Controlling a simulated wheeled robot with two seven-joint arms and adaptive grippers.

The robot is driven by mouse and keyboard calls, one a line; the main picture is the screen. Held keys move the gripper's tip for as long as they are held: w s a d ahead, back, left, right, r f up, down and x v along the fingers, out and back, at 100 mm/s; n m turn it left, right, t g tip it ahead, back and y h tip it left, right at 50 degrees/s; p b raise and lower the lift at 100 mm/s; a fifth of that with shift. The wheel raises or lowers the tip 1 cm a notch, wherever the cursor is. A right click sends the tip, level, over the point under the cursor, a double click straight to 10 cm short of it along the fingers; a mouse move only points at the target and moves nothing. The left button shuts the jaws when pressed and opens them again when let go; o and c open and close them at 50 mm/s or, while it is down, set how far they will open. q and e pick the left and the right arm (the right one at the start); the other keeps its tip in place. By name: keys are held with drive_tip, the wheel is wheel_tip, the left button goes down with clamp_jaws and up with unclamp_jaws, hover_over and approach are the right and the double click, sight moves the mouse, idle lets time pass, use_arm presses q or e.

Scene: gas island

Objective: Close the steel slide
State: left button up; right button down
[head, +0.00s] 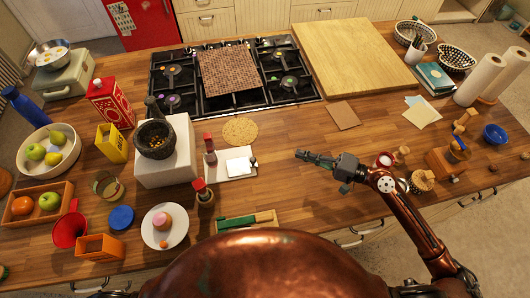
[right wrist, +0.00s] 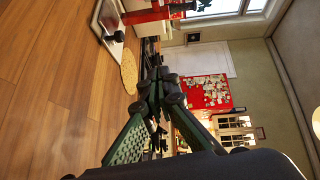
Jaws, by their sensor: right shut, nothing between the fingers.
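The steel slide (head: 239,166) looks like a small bright plate on a pale flat board (head: 224,178), left of the table's middle. A small dark knob (head: 254,162) stands at its right end. In the right wrist view the knob (right wrist: 116,37) shows at the top, on the edge of the metal plate. My right gripper (head: 302,155) is shut and empty. It points left over the bare wood, to the right of the slide and apart from it. Its closed fingers also show in the right wrist view (right wrist: 160,88). My left gripper is not in view.
A round cork-like mat (head: 240,130) lies behind the slide. A red-capped bottle (head: 210,149) stands at the board's left, and a white block (head: 166,160) with a dark mortar stands beyond it. A green-and-wood tray (head: 246,221) lies in front. Bare wood separates gripper and slide.

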drive_tip(key=f+b, duration=0.1)
drive_tip(key=f, duration=0.1)
drive_tip(key=f+b, duration=0.4)
drive_tip(key=f, duration=0.1)
drive_tip(key=shift+w+f, duration=0.1)
drive_tip(key=shift+w, duration=0.2)
drive_tip(key=shift+f+b, duration=0.2)
drive_tip(key=shift+b, duration=0.25)
drive_tip(key=shift+w+a, duration=0.1)
drive_tip(key=shift+a, duration=0.05)
drive_tip(key=p+x, duration=0.2)
drive_tip(key=x, duration=0.6)
drive_tip(key=shift+w+a+r, duration=0.1)
drive_tip(key=shift+w+a, duration=0.05)
drive_tip(key=shift+a, duration=0.25)
drive_tip(key=a, duration=0.1)
drive_tip(key=a+p, duration=0.1)
drive_tip(key=a, duration=0.1)
drive_tip(key=shift+s+a+f, duration=0.2)
drive_tip(key=shift+s+f, duration=0.1)
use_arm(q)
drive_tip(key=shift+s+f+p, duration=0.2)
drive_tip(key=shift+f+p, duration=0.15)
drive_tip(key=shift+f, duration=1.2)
use_arm(e)
drive_tip(key=shift+s+a+f, duration=0.15)
drive_tip(key=shift+a+f, duration=0.05)
drive_tip(key=shift+a, duration=0.3)
